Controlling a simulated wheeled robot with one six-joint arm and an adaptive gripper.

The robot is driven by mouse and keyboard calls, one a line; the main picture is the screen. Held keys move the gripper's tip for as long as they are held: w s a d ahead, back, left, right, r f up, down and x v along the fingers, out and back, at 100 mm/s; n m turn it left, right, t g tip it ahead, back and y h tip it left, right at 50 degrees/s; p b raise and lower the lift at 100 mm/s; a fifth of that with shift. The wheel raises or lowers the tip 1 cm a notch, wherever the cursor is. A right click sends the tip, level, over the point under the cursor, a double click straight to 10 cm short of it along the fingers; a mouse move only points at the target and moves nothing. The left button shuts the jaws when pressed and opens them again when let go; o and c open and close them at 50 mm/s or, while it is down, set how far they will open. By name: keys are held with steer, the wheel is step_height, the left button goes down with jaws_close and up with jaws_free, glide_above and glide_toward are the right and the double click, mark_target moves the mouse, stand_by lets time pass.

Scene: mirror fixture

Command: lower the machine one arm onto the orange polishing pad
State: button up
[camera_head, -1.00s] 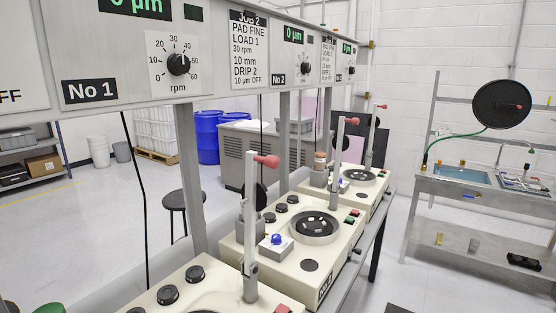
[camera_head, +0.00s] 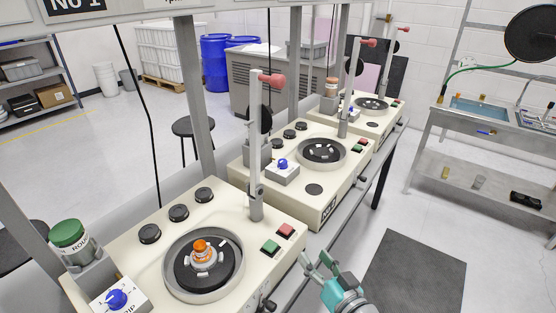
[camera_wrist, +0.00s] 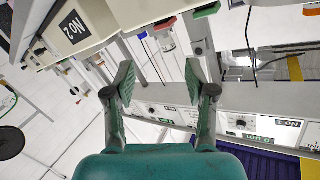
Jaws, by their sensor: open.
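Machine one (camera_head: 150,262) is the nearest machine in the head view. Its arm (camera_head: 255,160) stands upright at the back right of the machine, with a red knob (camera_head: 272,80) at its top. The orange piece (camera_head: 202,249) sits on a dark disc (camera_head: 186,275) inside the machine's round bowl; the arm is apart from it. My gripper (camera_head: 322,264) is low in front of the machine's right edge, apart from the arm and the orange piece. In the wrist view my gripper (camera_wrist: 159,78) has its fingers spread, with nothing between them.
Machine two (camera_head: 315,200) and a third machine (camera_head: 385,120) stand behind in a row, arms upright. A green-capped jar (camera_head: 70,238) and a drip box (camera_head: 118,300) are at machine one's left. A dark mat (camera_head: 415,275) lies on clear floor; a sink bench (camera_head: 480,125) is at right.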

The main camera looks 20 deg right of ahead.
steer(key=w+d+r+n+y, duration=0.1)
steer(key=w+r+n+y, duration=0.1)
steer(key=w+r, duration=0.5)
steer(key=n+g+y, duration=0.3)
steer(key=n+y, duration=0.4)
steer(key=n, duration=0.3)
glide_toward(283, 82)
steer(key=x, duration=1.1)
steer(key=shift+w+a, duration=0.1)
steer(key=shift+w, duration=0.05)
steer(key=shift+c, duration=0.2)
